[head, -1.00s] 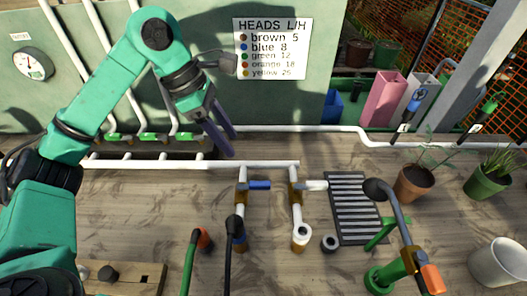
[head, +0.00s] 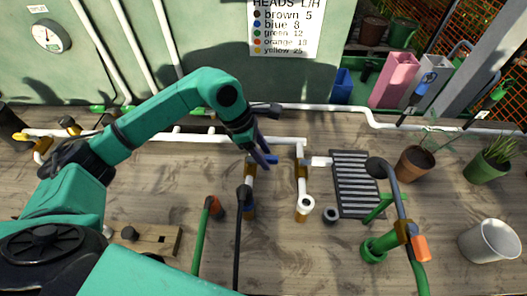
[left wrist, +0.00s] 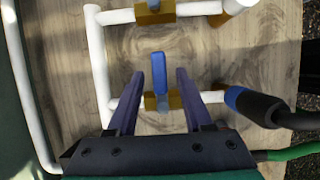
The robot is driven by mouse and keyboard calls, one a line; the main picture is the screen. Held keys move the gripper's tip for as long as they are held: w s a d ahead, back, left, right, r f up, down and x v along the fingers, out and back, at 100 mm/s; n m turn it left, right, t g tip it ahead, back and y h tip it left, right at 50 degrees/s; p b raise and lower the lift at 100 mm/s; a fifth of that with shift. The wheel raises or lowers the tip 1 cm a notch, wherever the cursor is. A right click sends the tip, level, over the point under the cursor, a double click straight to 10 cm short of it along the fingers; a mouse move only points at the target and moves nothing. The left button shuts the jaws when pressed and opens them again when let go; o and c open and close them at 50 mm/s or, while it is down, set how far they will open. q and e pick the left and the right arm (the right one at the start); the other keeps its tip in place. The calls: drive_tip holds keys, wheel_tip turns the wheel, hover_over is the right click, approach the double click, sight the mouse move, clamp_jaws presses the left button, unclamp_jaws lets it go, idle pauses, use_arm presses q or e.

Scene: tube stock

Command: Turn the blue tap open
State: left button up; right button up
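The blue tap's lever (head: 272,159) sits on a brass body on a white standpipe, left of the white-handled tap (head: 319,162). In the left wrist view the blue lever (left wrist: 159,73) points away from my gripper, above its brass body (left wrist: 174,101). My left gripper (head: 263,157) is at the blue tap in the head view and partly covers it. In the left wrist view the gripper (left wrist: 159,78) is open, with one dark purple finger on each side of the lever and gaps on both sides. I cannot tell its exact height over the lever. My right gripper is not in view.
A black hose (head: 239,225) and a green hose (head: 201,240) rise close in front of the blue tap. A white pipe (head: 225,138) runs behind it. A slatted drain grate (head: 356,185), a sprinkler stand and potted plants stand to the right. A sign (head: 285,25) hangs behind.

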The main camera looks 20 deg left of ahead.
use_arm(q)
clamp_jaws()
drive_tip(key=shift+r, duration=0.1)
idle(1.1)
